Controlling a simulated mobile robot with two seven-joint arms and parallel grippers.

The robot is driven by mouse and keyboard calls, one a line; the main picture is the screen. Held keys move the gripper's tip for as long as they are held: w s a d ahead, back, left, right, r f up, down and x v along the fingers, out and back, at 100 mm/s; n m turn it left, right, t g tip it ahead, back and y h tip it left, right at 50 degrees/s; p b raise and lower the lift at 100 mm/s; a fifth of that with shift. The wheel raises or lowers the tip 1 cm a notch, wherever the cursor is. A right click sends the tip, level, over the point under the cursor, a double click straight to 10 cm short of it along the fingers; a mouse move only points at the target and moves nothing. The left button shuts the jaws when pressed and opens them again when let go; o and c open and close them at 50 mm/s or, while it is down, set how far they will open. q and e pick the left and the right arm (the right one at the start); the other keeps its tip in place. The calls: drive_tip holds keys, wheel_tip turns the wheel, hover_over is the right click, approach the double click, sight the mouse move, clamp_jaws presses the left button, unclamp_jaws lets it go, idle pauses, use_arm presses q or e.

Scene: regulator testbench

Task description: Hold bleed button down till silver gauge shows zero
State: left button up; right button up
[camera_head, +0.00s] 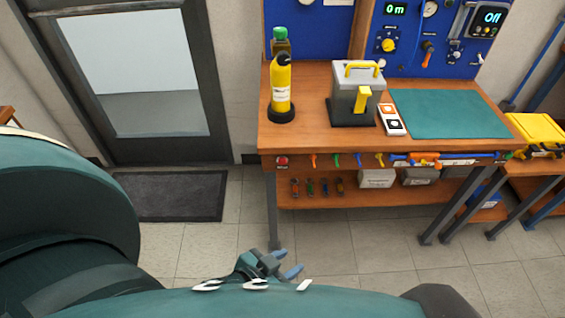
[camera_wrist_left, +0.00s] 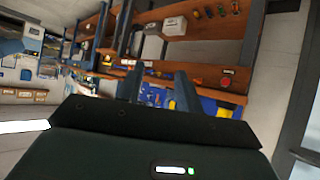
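The blue regulator panel (camera_head: 420,58) stands at the back of the bench. A round gauge with a light face and silver rim (camera_head: 430,8) shows at its top; its needle is too small to read. I cannot tell which part is the bleed button; small fittings (camera_head: 455,55) sit low on the panel at right. My left gripper (camera_head: 292,268) is in front of the bench, low in the head view, well away from the panel. In the left wrist view its two fingers (camera_wrist_left: 158,88) stand apart with nothing between them. My right gripper is out of view.
The wooden bench (camera_head: 330,140) carries a yellow cylinder (camera_head: 281,90), a grey box with yellow handle (camera_head: 345,95), a small meter (camera_head: 391,120) and a green mat (camera_head: 445,113). A red button (camera_head: 282,161) is on its front edge. The floor before it is clear.

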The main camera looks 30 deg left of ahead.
use_arm(q)
clamp_jaws()
idle(1.3)
